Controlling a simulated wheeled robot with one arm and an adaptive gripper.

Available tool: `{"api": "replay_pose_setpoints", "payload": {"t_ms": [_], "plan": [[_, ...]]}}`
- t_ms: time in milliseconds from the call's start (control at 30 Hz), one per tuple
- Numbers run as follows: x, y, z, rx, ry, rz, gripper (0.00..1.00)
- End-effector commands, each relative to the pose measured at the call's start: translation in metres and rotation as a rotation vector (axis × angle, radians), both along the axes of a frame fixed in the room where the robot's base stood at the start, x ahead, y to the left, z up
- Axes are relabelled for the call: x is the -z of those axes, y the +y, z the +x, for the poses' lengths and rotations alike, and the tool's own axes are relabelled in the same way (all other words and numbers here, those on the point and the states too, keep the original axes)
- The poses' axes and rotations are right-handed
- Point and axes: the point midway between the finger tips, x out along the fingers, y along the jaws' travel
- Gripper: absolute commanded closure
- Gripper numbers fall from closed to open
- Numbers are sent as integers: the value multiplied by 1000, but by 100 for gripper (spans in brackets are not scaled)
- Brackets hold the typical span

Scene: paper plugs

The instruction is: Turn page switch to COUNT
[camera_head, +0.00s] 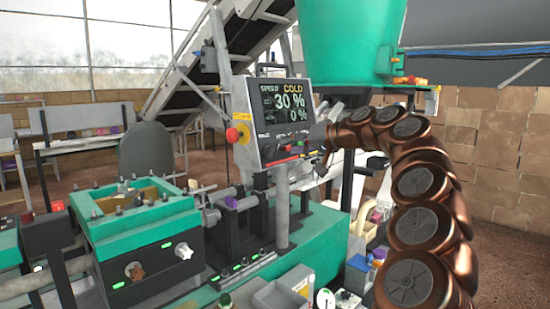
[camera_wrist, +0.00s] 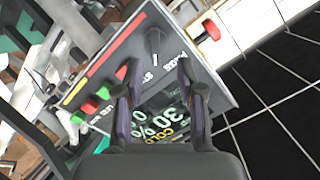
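The control panel (camera_head: 280,120) stands on a grey post in the head view. Its screen reads "SPEED", "COLD", "30 %" and "0 %". In the wrist view the panel's lower edge (camera_wrist: 150,20) appears tilted, with a black knob (camera_wrist: 155,41) beside partly legible lettering that looks like "PAGE". The knob's exact setting is too small to read. My gripper (camera_wrist: 159,72) is open and empty, its two dark fingers in front of the panel and screen (camera_wrist: 160,118), with the knob just beyond and between the fingertips. In the head view my gripper (camera_head: 318,145) is at the panel's lower right, partly hidden.
Red and green buttons (camera_wrist: 88,108) lie left of the knob in the wrist view. A red mushroom button (camera_head: 232,134) sits on the panel's left side. A green hopper (camera_head: 350,40) stands behind, and a green machine bed (camera_head: 140,220) lies at lower left.

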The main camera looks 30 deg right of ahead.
Motion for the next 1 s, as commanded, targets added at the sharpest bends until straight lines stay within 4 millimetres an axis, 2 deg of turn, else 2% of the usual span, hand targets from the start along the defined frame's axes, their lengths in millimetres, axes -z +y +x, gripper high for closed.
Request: {"api": "replay_pose_setpoints", "payload": {"t_ms": [100, 267, 733, 1000], "plan": [[3, -7, 2, 13, -5, 2, 61], [5, -5, 11, 13, -5, 2, 61], [23, 11, 65, 13, -3, 2, 61], [24, 13, 71, 14, -7, 2, 61]]}}
